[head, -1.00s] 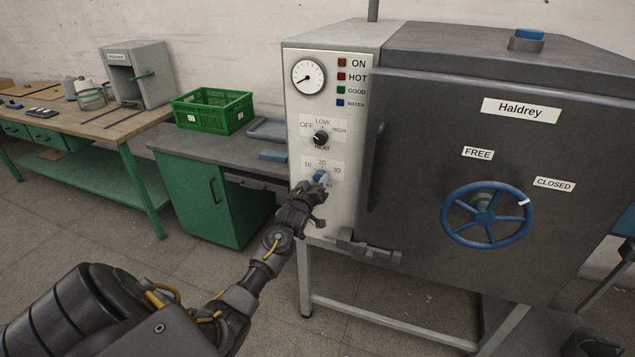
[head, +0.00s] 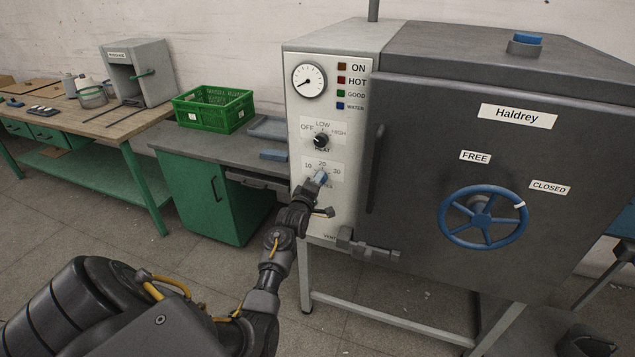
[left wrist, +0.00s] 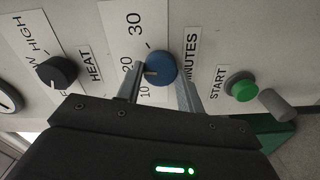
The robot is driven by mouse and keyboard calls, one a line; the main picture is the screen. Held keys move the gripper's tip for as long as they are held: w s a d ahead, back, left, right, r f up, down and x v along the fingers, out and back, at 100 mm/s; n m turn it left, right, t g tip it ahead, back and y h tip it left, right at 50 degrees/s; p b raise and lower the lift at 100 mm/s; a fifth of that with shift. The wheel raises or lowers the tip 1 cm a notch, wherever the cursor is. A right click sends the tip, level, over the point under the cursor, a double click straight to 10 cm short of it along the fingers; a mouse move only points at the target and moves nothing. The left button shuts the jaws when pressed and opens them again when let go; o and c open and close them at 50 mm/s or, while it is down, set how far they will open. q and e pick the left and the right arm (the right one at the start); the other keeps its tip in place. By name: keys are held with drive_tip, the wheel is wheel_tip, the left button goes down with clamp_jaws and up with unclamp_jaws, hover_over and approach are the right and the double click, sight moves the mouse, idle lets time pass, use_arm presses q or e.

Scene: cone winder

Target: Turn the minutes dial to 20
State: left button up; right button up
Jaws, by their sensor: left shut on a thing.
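The blue minutes dial (head: 321,175) is on the oven's pale control panel, below the HEAT knob (head: 321,140). In the left wrist view the minutes dial (left wrist: 162,66) sits between the two fingers of my left gripper (left wrist: 160,78), which is shut on it. The head view also shows my left gripper (head: 318,182) at the dial. The scale reads 10, 20 and 30. The dial's small pale mark points toward the 20 side, seemingly a little toward 10; the finger beside it makes the exact reading uncertain. My right gripper is out of view.
A green START button (left wrist: 242,88) is beside the dial in the left wrist view. The oven door (head: 450,130) with its blue handwheel (head: 484,217) is to the right. A bench with a green crate (head: 213,108) stands left of the panel.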

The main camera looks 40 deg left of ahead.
use_arm(q)
drive_tip(key=shift+n, duration=0.5)
drive_tip(key=o, duration=1)
drive_tip(key=b+v, duration=0.2)
drive_tip(key=v, duration=0.8)
drive_tip(key=shift+s, duration=0.35)
